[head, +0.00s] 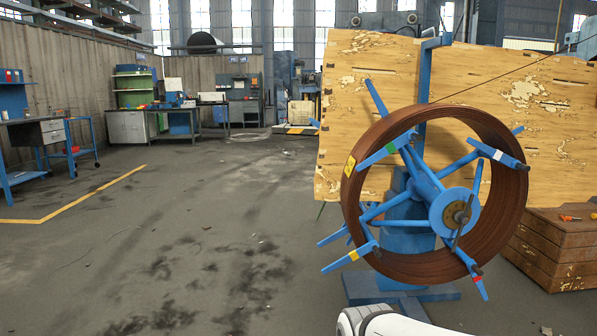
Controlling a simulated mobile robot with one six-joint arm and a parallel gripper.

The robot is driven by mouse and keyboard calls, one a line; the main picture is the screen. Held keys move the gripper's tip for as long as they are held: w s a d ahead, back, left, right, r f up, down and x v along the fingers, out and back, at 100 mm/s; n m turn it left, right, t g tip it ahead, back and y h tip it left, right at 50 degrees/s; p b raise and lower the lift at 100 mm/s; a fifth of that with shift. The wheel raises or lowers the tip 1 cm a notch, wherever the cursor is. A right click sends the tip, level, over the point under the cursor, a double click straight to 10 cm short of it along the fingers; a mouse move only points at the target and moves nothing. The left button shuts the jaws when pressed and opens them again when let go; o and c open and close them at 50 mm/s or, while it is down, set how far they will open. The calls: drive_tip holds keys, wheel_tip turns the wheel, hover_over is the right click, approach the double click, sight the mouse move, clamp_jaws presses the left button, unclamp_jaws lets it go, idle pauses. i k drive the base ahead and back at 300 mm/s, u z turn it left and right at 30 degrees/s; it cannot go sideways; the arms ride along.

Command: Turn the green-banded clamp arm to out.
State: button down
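The green-banded clamp arm (378,155) is a blue bar at the upper left of the spiral-pipe reel in the head view. It slants from lower left to upper right across the front of the brown coil (508,211), at an angle to its spoke. The blue hub (454,211) with a dark centre and handle is at the reel's middle. My gripper is outside the picture; only a white part of my arm shows at the bottom edge, below the reel.
Other clamp arms carry white (508,159), yellow (338,262) and red (480,288) bands. A peeling wooden panel (345,95) stands behind the reel. A wooden crate (560,250) is at right. Blue base feet (435,293) lie below. Open floor (190,240) extends left.

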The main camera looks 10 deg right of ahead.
sight(403, 140)
drive_tip(key=u, duration=0.1)
drive_tip(key=i, duration=1)
drive_tip(key=u, duration=0.05)
